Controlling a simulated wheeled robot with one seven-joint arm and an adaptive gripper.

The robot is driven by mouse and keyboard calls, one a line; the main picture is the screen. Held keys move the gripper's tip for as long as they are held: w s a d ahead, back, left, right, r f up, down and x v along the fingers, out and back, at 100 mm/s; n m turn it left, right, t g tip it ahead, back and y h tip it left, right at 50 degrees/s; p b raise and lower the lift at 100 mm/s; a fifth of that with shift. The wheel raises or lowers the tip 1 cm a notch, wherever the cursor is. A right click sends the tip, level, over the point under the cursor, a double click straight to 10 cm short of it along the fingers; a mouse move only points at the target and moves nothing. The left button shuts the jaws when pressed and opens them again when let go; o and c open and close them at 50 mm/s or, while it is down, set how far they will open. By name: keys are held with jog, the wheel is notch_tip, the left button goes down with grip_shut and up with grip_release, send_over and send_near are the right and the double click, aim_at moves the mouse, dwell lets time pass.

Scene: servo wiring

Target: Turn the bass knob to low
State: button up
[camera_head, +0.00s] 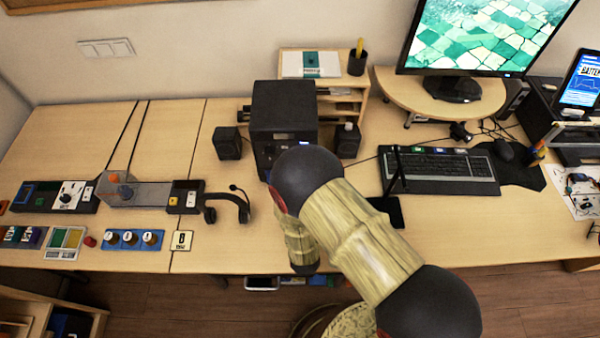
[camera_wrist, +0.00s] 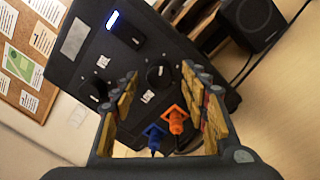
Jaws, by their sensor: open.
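A black speaker box (camera_head: 284,105) stands on the desk in the head view. In the wrist view its panel (camera_wrist: 105,62) fills the middle and is tilted. It carries a round dark knob (camera_wrist: 160,76), an upper knob (camera_wrist: 138,38) and a darker knob at the left (camera_wrist: 98,92). Small labels beside them are too small to read, so I cannot tell which is the bass knob. My gripper (camera_wrist: 158,71) is open, its fingers on either side of the middle knob in the picture; contact is not visible. In the head view my arm hides the gripper.
Blue (camera_wrist: 155,133) and orange (camera_wrist: 177,119) plugs with cables sit low on the panel between the fingers. Small speakers (camera_head: 227,143) flank the box. A headset (camera_head: 230,205) lies left, a keyboard (camera_head: 440,168) right. Desk between headset and box is mostly clear.

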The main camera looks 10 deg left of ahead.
jog(key=v, duration=1.2)
dwell(0.4)
